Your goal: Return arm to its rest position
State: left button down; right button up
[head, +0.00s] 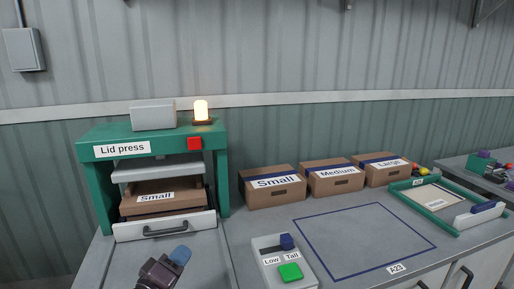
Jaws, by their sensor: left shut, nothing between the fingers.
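My left gripper (179,256) is at the lower edge of the head view, in front of the lid press and over the grey worktop. Its blue fingertips are together and hold nothing. It is apart from the press handle (166,230). Most of the left arm is cut off by the bottom edge. My right gripper is out of view.
The green lid press (221,180) holds a carton marked Small (190,194); its amber lamp (201,110) glows. A Low/Tall switch box (268,262) stands right of my gripper. Three labelled cartons (336,184) line the back. The blue-outlined square (365,238) is empty. A green-framed tray (411,209) lies right.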

pick_arm(q)
jog(key=s+a+f+m+g+y, duration=0.2)
jog(key=s+f+m+g, duration=0.15)
jog(key=s+f, duration=0.4)
jog(key=s+a+f+m+g+y, duration=0.2)
jog(key=s+f+g, duration=0.35)
jog(key=s, duration=0.35)
jog(key=s+a+f+m+g+y, duration=0.1)
jog(key=s+a+g+y, duration=0.15)
jog(key=s, duration=0.65)
jog(key=s+a+f+m+g+y, duration=0.15)
jog(key=s+a+g, duration=0.25)
jog(key=s, duration=0.5)
jog(key=w+f+m+t+h, duration=0.1)
jog(key=w+f+t, duration=0.6)
jog(key=f, duration=0.3)
jog(key=shift+d+f+t, duration=0.15)
jog(key=shift+t, duration=0.7)
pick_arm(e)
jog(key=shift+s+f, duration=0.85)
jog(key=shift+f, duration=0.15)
pick_arm(q)
jog(key=shift+w, duration=0.15)
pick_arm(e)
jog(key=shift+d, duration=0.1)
